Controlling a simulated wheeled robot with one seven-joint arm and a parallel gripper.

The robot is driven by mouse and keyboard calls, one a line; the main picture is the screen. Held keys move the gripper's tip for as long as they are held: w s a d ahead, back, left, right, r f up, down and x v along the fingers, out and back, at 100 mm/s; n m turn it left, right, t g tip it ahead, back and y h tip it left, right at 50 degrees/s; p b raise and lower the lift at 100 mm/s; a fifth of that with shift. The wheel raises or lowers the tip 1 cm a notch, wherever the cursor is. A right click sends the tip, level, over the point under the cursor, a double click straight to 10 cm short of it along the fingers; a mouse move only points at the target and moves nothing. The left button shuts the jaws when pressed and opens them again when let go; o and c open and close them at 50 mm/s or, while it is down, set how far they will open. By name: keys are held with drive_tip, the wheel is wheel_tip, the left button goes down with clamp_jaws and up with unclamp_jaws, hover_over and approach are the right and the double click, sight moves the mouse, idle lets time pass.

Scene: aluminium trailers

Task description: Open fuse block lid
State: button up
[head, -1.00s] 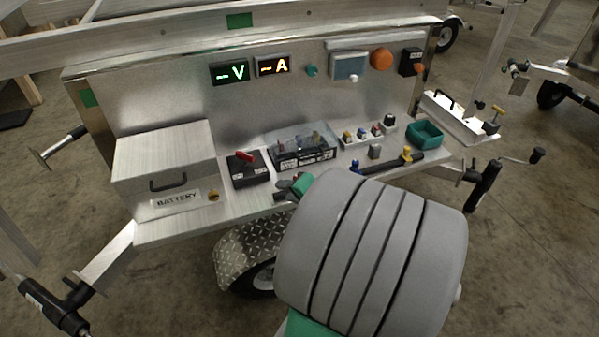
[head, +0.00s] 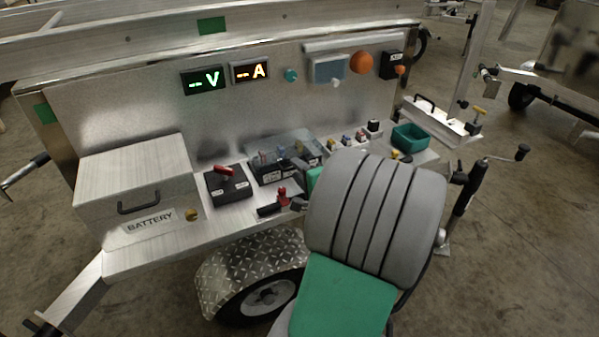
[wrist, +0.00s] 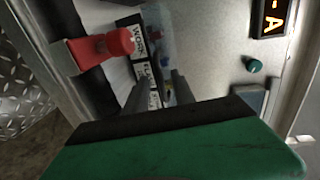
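The fuse block (head: 266,172) is a dark block with white labels on the bench, right of a black switch box. Its clear bluish lid (head: 272,143) sits over it; its exact tilt is hard to tell. In the wrist view the lid (wrist: 160,38) shows above the labelled front (wrist: 141,62). My gripper (head: 291,160) is at the block's right part, partly hiding it. In the wrist view, the two dark fingers of my gripper (wrist: 158,92) are apart, with the block's labels showing between them. Contact with the lid cannot be made out.
A red-topped black part (head: 282,194) is at the bench's front edge, close beside my gripper. The switch box (head: 230,188) with a red lever and the battery box (head: 135,185) are to the left. A teal bin (head: 409,138) is to the right. Displays (head: 204,80) are on the back panel.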

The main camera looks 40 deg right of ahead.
drive_tip(key=shift+c, duration=0.4)
clamp_jaws()
idle(0.9)
